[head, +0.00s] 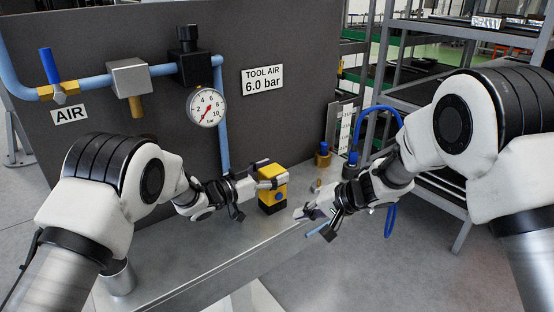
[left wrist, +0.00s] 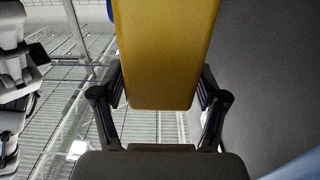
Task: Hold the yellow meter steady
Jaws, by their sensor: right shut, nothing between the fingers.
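The yellow meter (head: 272,193), a small block with a dark base and a dark blue round spot on its front, stands upright on the grey bench. My left gripper (head: 272,183) reaches it from the left with its fingers at the upper part. In the left wrist view the yellow body (left wrist: 165,55) fills the space between the two fingers, which lie against its sides, so the gripper is shut on it. My right gripper (head: 312,218) is shut and empty, to the right of the meter near the bench's front edge.
A dark panel carries a blue pipe with a blue-handled valve (head: 52,72), a round gauge (head: 206,107) and a "TOOL AIR 6.0 bar" sign (head: 262,80). Brass fittings (head: 322,160) and a blue hose (head: 372,110) are near my right arm. Shelving stands at right. The front bench (head: 205,265) is clear.

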